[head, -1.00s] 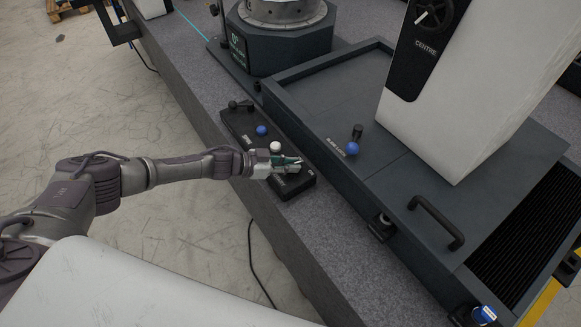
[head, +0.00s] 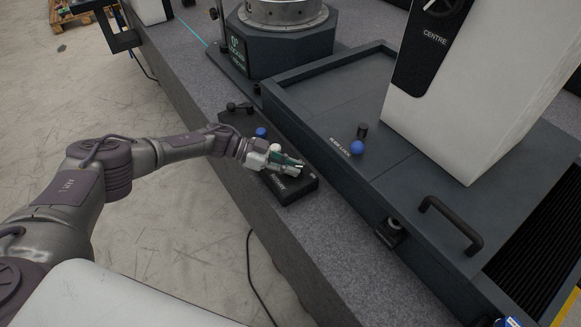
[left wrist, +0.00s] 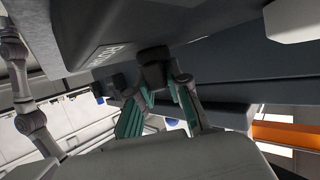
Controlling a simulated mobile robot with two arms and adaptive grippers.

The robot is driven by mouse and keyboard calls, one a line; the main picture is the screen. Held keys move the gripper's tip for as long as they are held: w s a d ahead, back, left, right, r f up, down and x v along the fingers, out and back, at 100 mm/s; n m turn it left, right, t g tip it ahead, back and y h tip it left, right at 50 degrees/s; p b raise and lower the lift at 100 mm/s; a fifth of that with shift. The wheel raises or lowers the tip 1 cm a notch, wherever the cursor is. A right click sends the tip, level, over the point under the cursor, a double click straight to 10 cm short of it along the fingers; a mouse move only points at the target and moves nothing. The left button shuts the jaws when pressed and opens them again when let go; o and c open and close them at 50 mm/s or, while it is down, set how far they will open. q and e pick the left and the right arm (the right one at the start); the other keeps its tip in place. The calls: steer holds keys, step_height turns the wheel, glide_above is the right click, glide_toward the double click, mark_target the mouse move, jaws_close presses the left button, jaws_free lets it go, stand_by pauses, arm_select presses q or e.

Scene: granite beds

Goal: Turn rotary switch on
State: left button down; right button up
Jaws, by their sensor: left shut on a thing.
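A black control box (head: 300,190) sits on the granite bed's edge, with a label on its near face that I cannot read for certain. My left gripper (head: 297,167) is over the near end of the box, its green-padded fingers closed around a dark knob. In the left wrist view the dark knob (left wrist: 153,58) projects from the box between the fingertips (left wrist: 160,82). I take it to be the rotary switch; the fingers hide most of it in the head view, and I cannot tell its setting. My right gripper is not in view.
Along the same box are a white knob (head: 277,148), a blue knob (head: 261,131) and a black lever (head: 240,106). To the right is a dark machine table with a blue slide lock knob (head: 357,147), a handle (head: 452,224) and a white column (head: 460,110).

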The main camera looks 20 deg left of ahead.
arm_select(q)
steer(key=c, duration=1.1)
jaws_free()
steer(key=v, duration=1.2)
